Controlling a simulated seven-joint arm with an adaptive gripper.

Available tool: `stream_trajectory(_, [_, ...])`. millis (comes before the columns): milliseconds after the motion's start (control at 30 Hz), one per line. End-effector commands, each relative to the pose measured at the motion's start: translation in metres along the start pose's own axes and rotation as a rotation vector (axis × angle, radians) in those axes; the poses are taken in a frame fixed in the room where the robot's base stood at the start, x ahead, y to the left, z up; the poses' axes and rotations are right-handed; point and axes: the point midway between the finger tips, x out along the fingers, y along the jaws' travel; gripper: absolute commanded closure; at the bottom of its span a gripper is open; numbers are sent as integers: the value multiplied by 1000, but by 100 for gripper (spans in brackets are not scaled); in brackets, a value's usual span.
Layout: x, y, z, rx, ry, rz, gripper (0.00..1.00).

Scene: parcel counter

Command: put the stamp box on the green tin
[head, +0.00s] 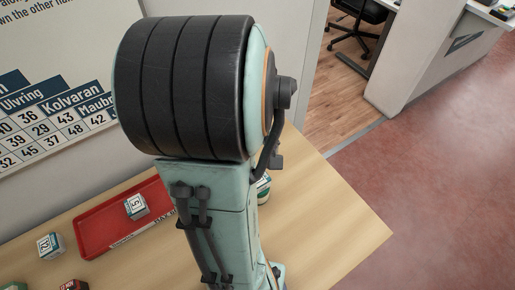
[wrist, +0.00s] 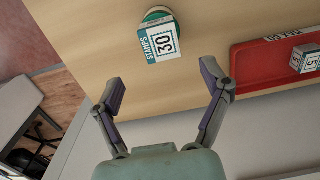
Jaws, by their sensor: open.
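A white and teal stamp box marked 30 (wrist: 162,44) sits on top of the round green tin (wrist: 155,15) in the wrist view. The box covers most of the tin, and only the tin's rim shows at the far side. My gripper (wrist: 162,84) is open and empty, its fingers spread wide and apart from the box, which lies beyond the fingertips. In the head view my arm hides most of this spot; a small white and green piece (head: 264,188) shows at the arm's right edge, too little to tell box from tin.
A red tray (head: 97,226) holds a stamp box marked 5 (head: 135,207); both also show in the wrist view. A box marked 12 (head: 48,246) stands left of the tray, with more boxes at the lower left. The wooden counter (head: 335,225) is clear at the right, ending at an edge.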

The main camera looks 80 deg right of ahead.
Motion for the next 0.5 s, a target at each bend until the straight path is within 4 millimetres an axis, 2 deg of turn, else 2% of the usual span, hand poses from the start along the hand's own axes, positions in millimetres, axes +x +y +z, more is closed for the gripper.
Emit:
stream_trajectory(100, [-19, 0, -1, -2, 3, 3, 23])
stream_trajectory(200, [-26, 0, 0, -2, 1, 0, 23])
stream_trajectory(500, [-30, -4, -2, -11, 1, -4, 23])
